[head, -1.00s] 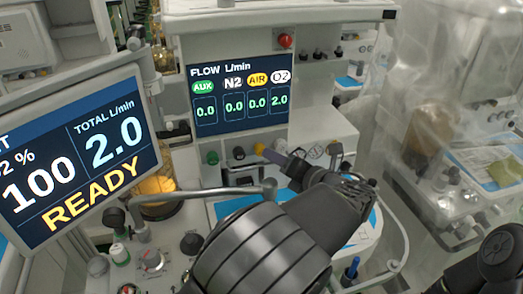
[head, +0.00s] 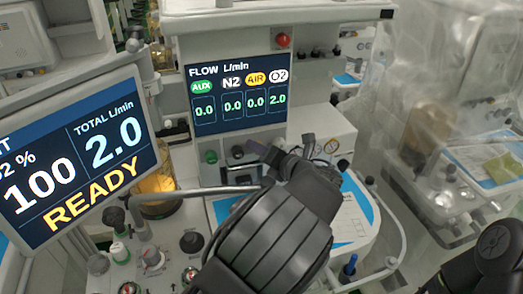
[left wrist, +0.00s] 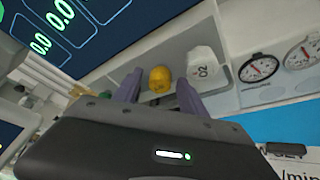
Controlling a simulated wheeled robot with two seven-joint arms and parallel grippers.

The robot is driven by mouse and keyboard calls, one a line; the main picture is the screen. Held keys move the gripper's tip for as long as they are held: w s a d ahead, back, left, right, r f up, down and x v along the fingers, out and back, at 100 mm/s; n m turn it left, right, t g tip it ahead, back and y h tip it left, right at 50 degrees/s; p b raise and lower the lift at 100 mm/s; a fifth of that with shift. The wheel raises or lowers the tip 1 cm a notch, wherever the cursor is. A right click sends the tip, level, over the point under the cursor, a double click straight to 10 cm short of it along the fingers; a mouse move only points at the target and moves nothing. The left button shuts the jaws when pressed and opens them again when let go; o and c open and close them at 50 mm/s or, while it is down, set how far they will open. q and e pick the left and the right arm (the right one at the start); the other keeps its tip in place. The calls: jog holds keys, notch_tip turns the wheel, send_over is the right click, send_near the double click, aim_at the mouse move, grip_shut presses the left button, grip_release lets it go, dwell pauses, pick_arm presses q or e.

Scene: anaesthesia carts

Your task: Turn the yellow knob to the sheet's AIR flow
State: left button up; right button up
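The yellow knob (left wrist: 160,79) shows in the left wrist view, between the two purple fingers of my left gripper (left wrist: 158,92). The fingers are apart, with visible gaps to the knob on both sides. In the head view my left gripper (head: 277,153) is at the knob row below the flow display and hides the yellow knob. The flow display (head: 238,94) reads AIR 0.0, O2 2.0, AUX and N2 0.0. The sheet (head: 348,222) lies on the worktop, partly behind my arm; its writing is too small to read. My right gripper is out of view.
The white O2 knob (left wrist: 203,65) sits close beside the right finger. A green knob (head: 210,157) and a black knob (head: 238,152) are left of my gripper. Gauges (left wrist: 258,68) are to the right. The monitor (head: 75,150) reads READY, total 2.0.

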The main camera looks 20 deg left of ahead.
pick_arm(q)
grip_shut()
dwell(0.3)
jog(key=shift+n+h, duration=0.3)
jog(key=shift+n, duration=0.1)
jog(key=shift+n+h, duration=0.4)
jog(key=shift+n, duration=0.2)
jog(key=shift+f+n+t+h+b, duration=0.1)
jog(key=shift+n+t+h+b, duration=0.35)
jog(key=shift+n+b, duration=0.4)
jog(key=shift+s+a+n+h+b, duration=0.1)
jog(key=shift+n+h+b, duration=0.35)
jog(key=shift+n+b, duration=0.3)
jog(key=shift+r, duration=0.2)
jog(key=shift+o, duration=0.5)
grip_release()
